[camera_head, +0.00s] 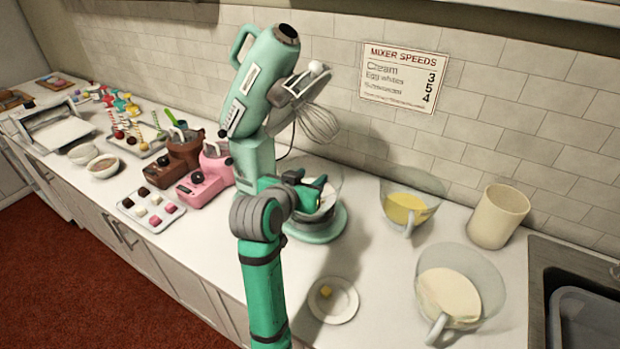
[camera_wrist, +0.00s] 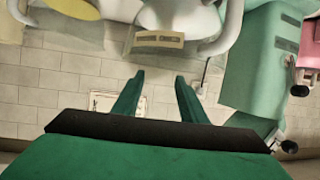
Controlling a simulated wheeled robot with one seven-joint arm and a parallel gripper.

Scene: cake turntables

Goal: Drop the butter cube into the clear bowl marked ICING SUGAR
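A small yellow butter cube (camera_head: 326,291) lies on a white saucer (camera_head: 340,311) at the front of the counter. My gripper (camera_head: 312,186) is away from it, farther back by the mint mixer. In the wrist view its two fingers (camera_wrist: 159,80) are apart with nothing between them. A clear bowl with pale contents (camera_head: 475,280) stands at right, and a clear bowl with yellow contents (camera_head: 408,204) stands behind it. Another clear bowl (camera_head: 330,180) is partly hidden behind my gripper. A label plate (camera_wrist: 160,39) shows in the wrist view, but its words are unreadable, as are any bowl markings elsewhere.
The mint mixer (camera_head: 260,75) rises behind my arm, with a whisk (camera_head: 318,122) hanging from its head. A brown mixer and a pink mixer (camera_head: 207,178) stand left. A cream canister (camera_head: 498,216) and a sink (camera_head: 580,290) are right. The counter around the saucer is clear.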

